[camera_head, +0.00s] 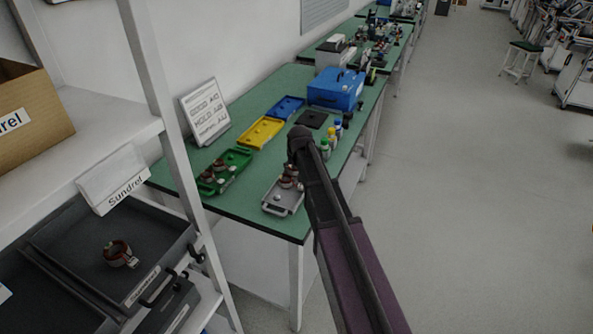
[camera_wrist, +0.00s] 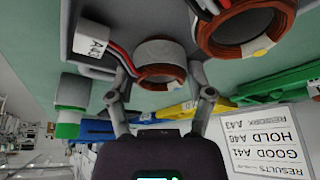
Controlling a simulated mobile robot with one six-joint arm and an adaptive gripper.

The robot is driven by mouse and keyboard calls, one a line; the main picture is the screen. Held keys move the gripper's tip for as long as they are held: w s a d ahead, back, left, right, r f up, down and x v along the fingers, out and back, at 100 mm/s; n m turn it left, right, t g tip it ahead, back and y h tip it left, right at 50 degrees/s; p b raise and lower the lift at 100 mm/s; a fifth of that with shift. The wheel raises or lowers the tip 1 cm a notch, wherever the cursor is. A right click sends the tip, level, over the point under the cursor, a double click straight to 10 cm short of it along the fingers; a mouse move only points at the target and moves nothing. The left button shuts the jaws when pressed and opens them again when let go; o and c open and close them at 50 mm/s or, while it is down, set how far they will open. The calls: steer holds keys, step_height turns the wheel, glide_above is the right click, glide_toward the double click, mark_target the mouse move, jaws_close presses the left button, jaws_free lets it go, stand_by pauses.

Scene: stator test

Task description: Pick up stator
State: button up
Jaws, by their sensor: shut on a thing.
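A stator (camera_wrist: 160,62), a grey ring with a copper-coloured winding and red and black leads, sits between the two fingertips of my gripper (camera_wrist: 161,95) in the wrist view. My gripper is shut on it. A white tag (camera_wrist: 92,40) hangs on its leads. A second, larger-looking stator (camera_wrist: 238,28) is close beside it. Both are at the grey tray (camera_wrist: 205,72), which also shows in the head view (camera_head: 283,206) at the bench's near end. In the head view my arm partly covers the stators there, and the fingers are not clear.
The green bench (camera_head: 247,205) also holds a green tray (camera_head: 238,157) with stators, a yellow tray (camera_head: 260,132), a blue tray (camera_head: 285,107), a blue box (camera_head: 335,92) and small bottles (camera_head: 332,137). A sign (camera_head: 205,112) stands behind. Another stator (camera_head: 118,253) lies in a shelf bin.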

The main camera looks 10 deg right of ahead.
mark_target(293, 166)
step_height(293, 166, up, 4)
steer(key=p, duration=0.3)
steer(key=shift+f+p, duration=0.25)
steer(key=shift+p, duration=0.05)
steer(key=shift+s+r, duration=0.25)
steer(key=s, duration=0.5)
steer(key=s+p, duration=0.1)
steer(key=s, duration=0.4)
steer(key=s+r, duration=0.1)
steer(key=s, duration=0.4)
steer(key=shift+s, duration=0.25)
steer(key=shift+p, duration=0.3)
step_height(293, 166, up, 19)
steer(key=p, duration=1.8)
steer(key=shift+f+p, duration=0.15)
steer(key=shift+p, duration=0.15)
steer(key=shift+d, duration=0.1)
